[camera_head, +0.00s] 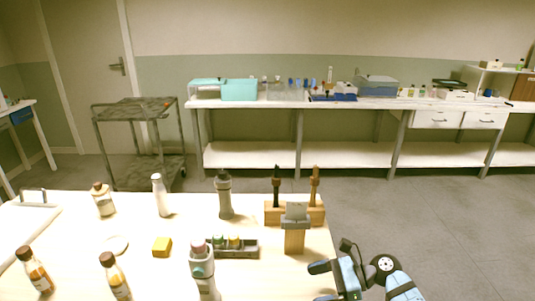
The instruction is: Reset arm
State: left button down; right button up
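My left gripper is out of view. Nearer stand two brown-capped amber bottles (36,273) (115,279) and a grey bottle with a pinkish top (203,275). All stand upright, apart from the gripper.
A wooden stand (272,215) holds two upright tools. A grey-topped wooden block (294,240) stands nearest my gripper. A grey tray (248,254) with small vials, a yellow block (162,247) and a pale round piece (116,245) lie mid-table. The floor (430,215) to the right is clear.

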jog(key=d+f+t+h, duration=0.1)
jog(key=d+f+h, duration=0.1)
jog(key=d, duration=0.8)
jog(key=d+f+h, duration=0.1)
jog(key=d+h, duration=0.1)
jog(key=d, duration=0.7)
jog(key=s+d+f+n+t+h, duration=0.2)
jog(key=s+f+n+t+h, duration=0.4)
jog(key=s+f+n, duration=0.85)
jog(key=s+a+r+n+t+h, duration=0.2)
jog(key=s+r+n, duration=0.2)
jog(key=s+n, duration=0.6)
jog(key=w+a+m+t, duration=0.15)
jog(key=a+m, duration=0.25)
jog(key=a, duration=0.9)
pick_arm(q)
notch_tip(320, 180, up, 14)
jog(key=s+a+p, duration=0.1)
jog(key=p, duration=1.5)
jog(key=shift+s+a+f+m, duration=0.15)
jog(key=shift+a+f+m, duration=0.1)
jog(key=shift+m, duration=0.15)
pick_arm(e)
notch_tip(320, 180, up, 15)
jog(key=d, duration=0.1)
jog(key=shift+s+f+y, duration=0.15)
jog(key=shift+y, duration=0.15)
